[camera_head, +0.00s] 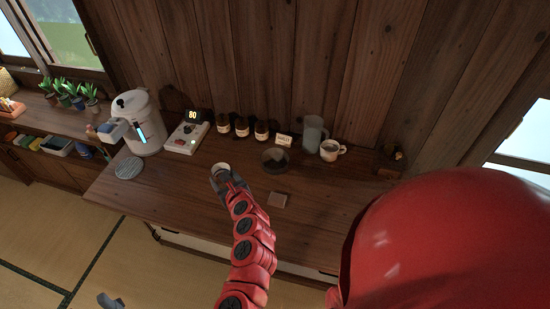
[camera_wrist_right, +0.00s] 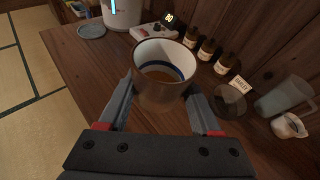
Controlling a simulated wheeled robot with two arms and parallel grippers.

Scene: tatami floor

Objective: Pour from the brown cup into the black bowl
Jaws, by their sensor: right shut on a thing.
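My right gripper (camera_head: 224,179) is shut on the brown cup (camera_head: 220,168) above the wooden counter. In the right wrist view the brown cup (camera_wrist_right: 163,88) sits between the two fingers of the right gripper (camera_wrist_right: 162,98). It looks roughly upright, with a pale inside, a blue band and brown liquid in it. The black bowl (camera_head: 275,160) stands on the counter to the right of the cup, apart from it. It also shows in the right wrist view (camera_wrist_right: 232,108). A grey part, which looks like my left gripper (camera_head: 110,301), shows at the bottom left; its jaws are unclear.
Several brown bottles (camera_head: 242,127) and a small label card (camera_head: 284,140) stand behind the bowl. A grey pitcher (camera_head: 314,134) and a white mug (camera_head: 331,150) are to its right. A scale (camera_head: 187,137) and a dispenser (camera_head: 138,122) stand left.

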